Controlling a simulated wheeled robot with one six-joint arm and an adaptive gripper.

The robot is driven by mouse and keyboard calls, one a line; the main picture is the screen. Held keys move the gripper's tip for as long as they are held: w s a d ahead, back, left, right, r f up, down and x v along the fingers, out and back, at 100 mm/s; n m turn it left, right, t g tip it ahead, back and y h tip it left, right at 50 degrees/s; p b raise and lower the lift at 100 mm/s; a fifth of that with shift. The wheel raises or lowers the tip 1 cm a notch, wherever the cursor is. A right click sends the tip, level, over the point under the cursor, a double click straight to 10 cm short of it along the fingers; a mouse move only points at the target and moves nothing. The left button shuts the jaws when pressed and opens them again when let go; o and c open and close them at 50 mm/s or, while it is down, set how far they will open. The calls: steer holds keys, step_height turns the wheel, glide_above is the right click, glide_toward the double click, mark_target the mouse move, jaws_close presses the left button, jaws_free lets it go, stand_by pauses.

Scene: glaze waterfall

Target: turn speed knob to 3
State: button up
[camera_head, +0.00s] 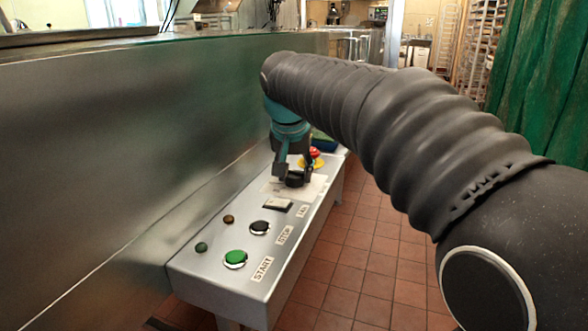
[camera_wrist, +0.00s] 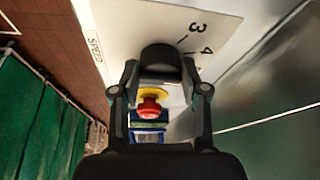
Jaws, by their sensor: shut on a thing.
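The speed knob (camera_wrist: 160,57) is a round black knob on a white dial plate (camera_wrist: 118,22). In the wrist view the numbers 3 and 4 show on the plate beside it. My gripper (camera_wrist: 159,72) is shut on the knob, with one finger on each side. In the head view my gripper (camera_head: 293,176) reaches down to the knob at the far part of the grey control panel (camera_head: 205,282). Which number the knob points to cannot be told, and the rest of the scale is hidden.
A red emergency button on a yellow base (camera_wrist: 152,106) is close beyond the knob. A rocker switch (camera_head: 277,205), a black button (camera_head: 260,228) and a green button (camera_head: 235,258) are nearer on the panel. A steel wall (camera_head: 120,150) runs along its left.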

steer(key=n+y+p, duration=0.1)
steer(key=n, duration=0.2)
steer(key=n+y, duration=0.1)
steer(key=n, duration=0.2)
steer(key=shift+d+r+p, duration=0.1)
steer(key=shift+d+p, duration=0.05)
steer(key=shift+p, duration=0.2)
steer(key=n+y, duration=0.1)
steer(key=n, duration=0.2)
steer(key=n+g+y, duration=0.1)
steer(key=n, duration=0.1)
steer(key=shift+w+n+g, duration=0.15)
steer(key=shift+n+g, duration=0.15)
steer(key=shift+n, duration=0.1)
steer(key=o, duration=1.1)
steer(key=v, duration=1.2)
steer(key=shift+d, duration=0.1)
